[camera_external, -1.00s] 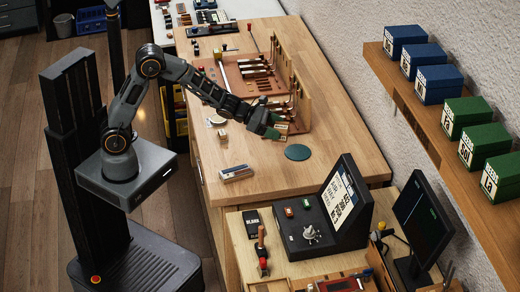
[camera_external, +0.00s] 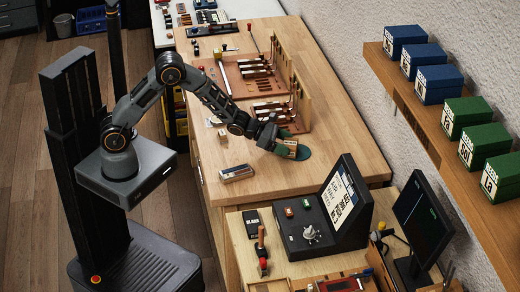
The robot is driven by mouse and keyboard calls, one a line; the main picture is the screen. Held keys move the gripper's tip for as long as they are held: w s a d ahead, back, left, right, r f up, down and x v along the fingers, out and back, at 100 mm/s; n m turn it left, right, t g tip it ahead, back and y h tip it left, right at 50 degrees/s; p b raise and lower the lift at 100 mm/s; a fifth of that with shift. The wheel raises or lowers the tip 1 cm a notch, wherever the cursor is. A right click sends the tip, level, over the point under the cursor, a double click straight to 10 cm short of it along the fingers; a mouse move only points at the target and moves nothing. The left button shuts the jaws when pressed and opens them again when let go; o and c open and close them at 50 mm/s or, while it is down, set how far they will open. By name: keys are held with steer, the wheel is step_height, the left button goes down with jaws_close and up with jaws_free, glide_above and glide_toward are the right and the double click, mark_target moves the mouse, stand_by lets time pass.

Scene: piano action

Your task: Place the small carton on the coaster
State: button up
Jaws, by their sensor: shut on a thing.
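The small carton (camera_external: 286,149), tan with a pale side, is in my gripper (camera_external: 284,146), which is shut on it. The gripper and carton are over the left part of the coaster (camera_external: 303,153), a flat dark green disc on the wooden bench. The carton hides part of the coaster. I cannot tell whether the carton touches the coaster or hangs just above it.
A piano action model (camera_external: 278,82) on a brown base stands behind the gripper. A small silver and red box (camera_external: 236,173) lies at the front left of the bench. A black console (camera_external: 325,212) stands in front. The bench right of the coaster is clear.

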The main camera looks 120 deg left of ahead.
steer(key=shift+f, duration=0.15)
steer(key=o, duration=0.9)
steer(key=shift+r, duration=0.2)
steer(key=b+v, duration=0.1)
steer(key=v, duration=1.1)
steer(key=shift+b, duration=0.3)
